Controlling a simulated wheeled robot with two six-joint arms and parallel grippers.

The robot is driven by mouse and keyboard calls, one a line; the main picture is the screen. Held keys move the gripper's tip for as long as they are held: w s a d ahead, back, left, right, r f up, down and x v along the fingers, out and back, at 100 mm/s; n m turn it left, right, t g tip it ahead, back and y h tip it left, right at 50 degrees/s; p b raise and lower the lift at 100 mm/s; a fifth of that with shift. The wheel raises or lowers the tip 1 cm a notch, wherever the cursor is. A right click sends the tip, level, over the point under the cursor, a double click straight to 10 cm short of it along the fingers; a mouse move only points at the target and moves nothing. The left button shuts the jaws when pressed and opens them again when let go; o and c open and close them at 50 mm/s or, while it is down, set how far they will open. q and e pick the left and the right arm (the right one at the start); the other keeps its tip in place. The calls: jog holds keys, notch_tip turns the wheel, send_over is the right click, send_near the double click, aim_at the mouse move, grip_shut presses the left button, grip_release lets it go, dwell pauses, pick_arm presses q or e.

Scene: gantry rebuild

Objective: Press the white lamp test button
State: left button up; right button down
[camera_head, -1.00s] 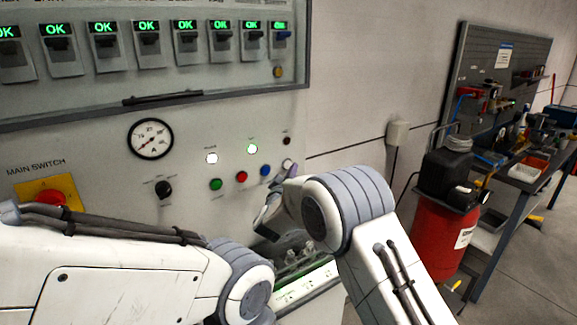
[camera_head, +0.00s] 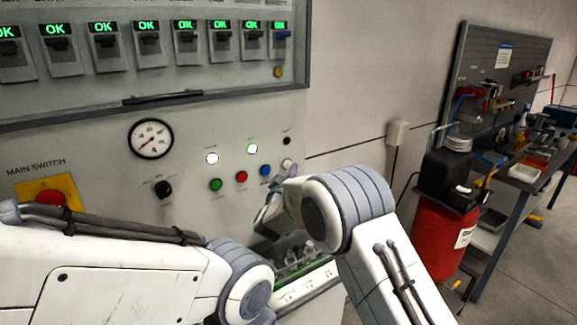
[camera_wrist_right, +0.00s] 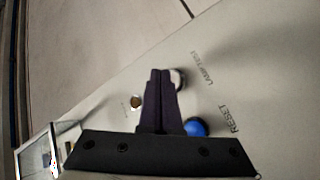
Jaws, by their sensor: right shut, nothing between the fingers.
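The white lamp test button (camera_head: 288,163) sits on the grey panel at the right end of a row of buttons. In the right wrist view, the white button (camera_wrist_right: 179,79) is partly hidden behind my fingertips. My right gripper (camera_head: 292,172) is shut and empty, with its tips beside the white button in the head view. In the right wrist view, the closed dark fingers (camera_wrist_right: 160,74) overlap the button's edge; I cannot tell whether they touch it. My left arm crosses the lower left of the head view; its gripper is out of view.
Blue (camera_head: 265,170), red (camera_head: 242,176) and green (camera_head: 215,184) buttons sit left of the white one. A dark lamp (camera_head: 287,140) is above it. A gauge (camera_head: 150,138) and red main switch (camera_head: 52,193) are further left. A red drum (camera_head: 445,238) stands right.

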jog(key=shift+w+a, duration=0.1)
dwell(0.4)
jog(key=shift+w+a, duration=0.15)
jog(key=shift+w, duration=0.05)
jog(key=shift+w+a+p, duration=0.25)
jog(key=shift+w+p, duration=0.1)
jog(key=shift+p, duration=0.1)
dwell(0.6)
jog(key=shift+s, duration=0.15)
jog(key=shift+s+d, duration=0.45)
jog(key=shift+s, duration=0.1)
jog(key=s+d, duration=0.1)
jog(key=s, duration=0.1)
jog(key=s+d+b, duration=0.1)
jog(key=s+d, duration=0.1)
dwell(0.6)
dwell(0.5)
